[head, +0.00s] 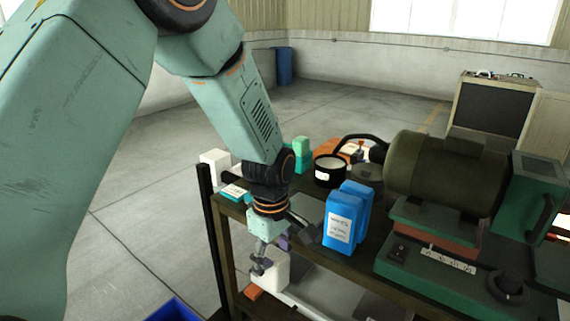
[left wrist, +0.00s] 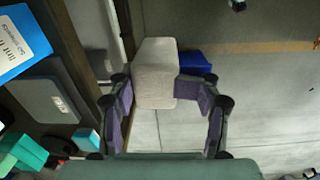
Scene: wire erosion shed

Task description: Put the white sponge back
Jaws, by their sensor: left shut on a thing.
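The white sponge (left wrist: 155,75) is a pale block between the fingertips of my left gripper (left wrist: 157,92) in the left wrist view. The fingers, with purple pads, are closed against its two sides. In the head view my left gripper (head: 268,258) hangs at the left end of the dark shelf unit, with the white sponge (head: 275,269) partly hidden behind its fingers. The sponge is held below the level of the top shelf. My right gripper is not in view.
On the top shelf stand a blue labelled pack (head: 344,216), a black tin (head: 330,170) and a large green motor machine (head: 447,175). A white block (head: 215,161) is at the shelf's back left. A blue bin (head: 174,310) is on the floor; open floor lies left.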

